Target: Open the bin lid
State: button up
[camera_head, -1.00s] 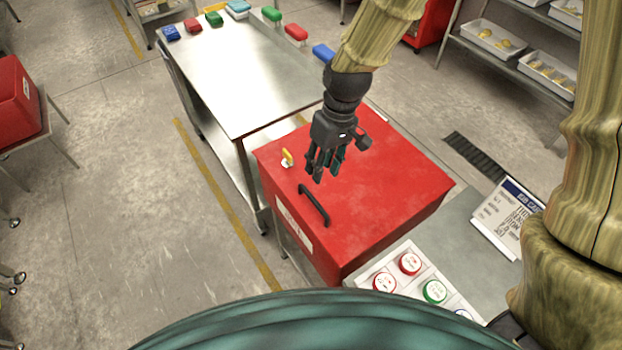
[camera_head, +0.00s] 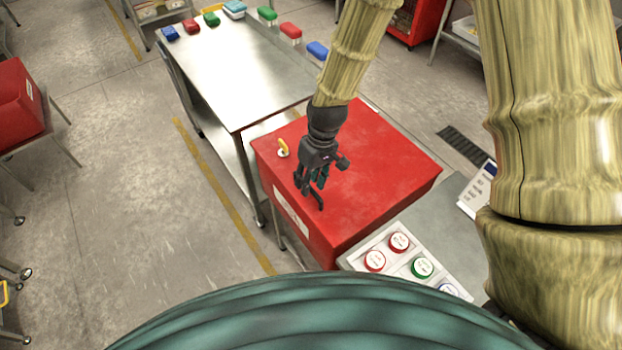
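The red bin (camera_head: 395,170) stands in the middle, and its flat red lid looks shut. A black bar handle (camera_head: 319,203) is on the lid near its front left edge and is partly hidden by my gripper. My dark gripper (camera_head: 311,187) points down over the handle. Its fingers look spread apart, on or just above the bar; I cannot tell whether they touch it. A yellow latch-like piece (camera_head: 283,148) is at the lid's left corner.
A steel table (camera_head: 245,75) stands behind the bin, with several coloured blocks along its far end. A panel with red, green and blue buttons (camera_head: 399,243) is in front. Open floor lies to the left.

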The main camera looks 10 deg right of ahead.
jog(key=shift+w+f, duration=0.45)
jog(key=shift+f, duration=0.05)
jog(key=shift+s+r, duration=0.2)
jog(key=shift+s, duration=0.15)
jog(key=shift+c, duration=0.3)
jog(key=shift+w+f, duration=0.1)
jog(key=shift+w, duration=0.1)
grip_shut()
